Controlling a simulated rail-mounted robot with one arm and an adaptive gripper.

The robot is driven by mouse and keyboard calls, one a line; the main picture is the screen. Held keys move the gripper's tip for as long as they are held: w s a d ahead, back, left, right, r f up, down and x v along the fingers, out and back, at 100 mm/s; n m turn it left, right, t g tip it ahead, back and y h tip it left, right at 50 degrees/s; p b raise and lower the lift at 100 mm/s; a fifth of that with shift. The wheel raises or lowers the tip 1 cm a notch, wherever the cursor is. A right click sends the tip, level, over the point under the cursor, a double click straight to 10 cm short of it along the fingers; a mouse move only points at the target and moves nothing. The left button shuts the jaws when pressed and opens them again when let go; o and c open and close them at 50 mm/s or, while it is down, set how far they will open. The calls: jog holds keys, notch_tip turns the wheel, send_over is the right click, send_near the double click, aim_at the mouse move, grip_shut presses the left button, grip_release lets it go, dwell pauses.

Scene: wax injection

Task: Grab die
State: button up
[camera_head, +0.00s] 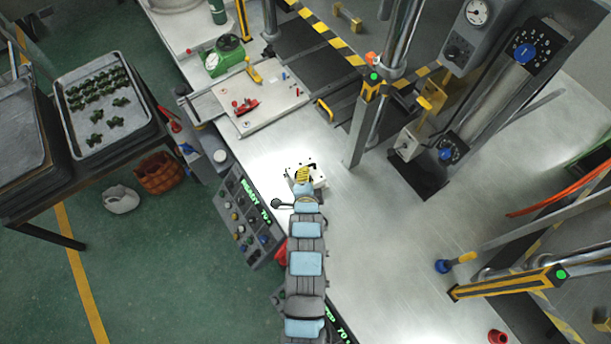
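A small pale block with dark holes, which looks like the die (318,181), sits on the bright metal worktop near the middle of the picture. My arm reaches up from the bottom, and its end, my gripper (303,174), is over the left part of the block. A yellow ribbed part shows there, and I cannot tell whether it belongs to the gripper or the die. The gripper covers part of the block. The fingertips are too small and hidden to show whether they are open, shut or touching it.
A control panel (243,216) lines the worktop's left edge beside my arm. A white board (262,105) with red and yellow tools lies behind. A press column (362,130) stands to the right of the block. Bare worktop (400,240) lies to the right of my arm.

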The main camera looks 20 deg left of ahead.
jog(key=shift+w+a+f+p, duration=0.35)
jog(key=shift+w+a, duration=0.1)
jog(key=shift+w, duration=0.05)
jog(key=shift+w+a+f+p, duration=0.3)
jog(key=shift+w+a+p, duration=0.1)
jog(key=shift+w, duration=0.1)
jog(key=shift+w+a+f, duration=0.1)
jog(key=shift+w+f, duration=0.15)
jog(key=shift+f, duration=0.05)
jog(key=shift+w+a+f, duration=0.15)
jog(key=shift+w+a, duration=0.1)
jog(key=shift+w, duration=0.25)
jog(key=shift+w+f, duration=0.15)
jog(key=shift+f, duration=0.05)
grip_shut()
